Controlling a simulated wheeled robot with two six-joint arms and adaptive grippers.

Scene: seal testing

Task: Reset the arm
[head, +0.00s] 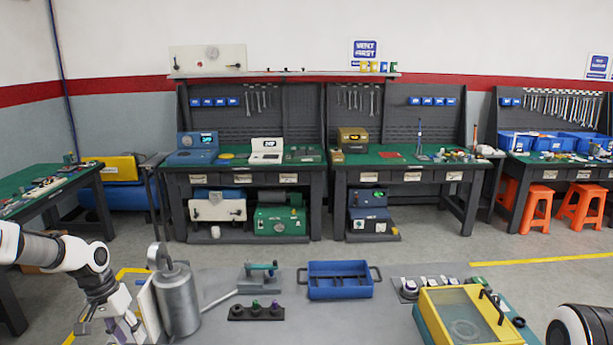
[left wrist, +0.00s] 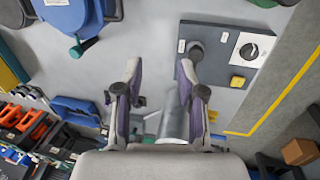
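My left arm (head: 45,248) comes in from the left and bends down at the front left. Its gripper (head: 112,328) is low beside the grey metal cylinder (head: 178,300) and a pale upright panel (head: 149,308). In the left wrist view the gripper (left wrist: 157,78) is open, its two purple-padded fingers apart with nothing held between them. The grey cylinder (left wrist: 174,118) shows behind the right finger there. A rounded white and black part of my right arm (head: 580,326) shows at the lower right. My right gripper is out of frame.
On the near grey table stand a blue tray (head: 340,293), a green-handled device (head: 262,276), a dark block with knobs (head: 256,312) and a yellow clear-lidded box (head: 464,315). A knob panel (left wrist: 224,58) shows in the left wrist view. Workbenches line the back wall.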

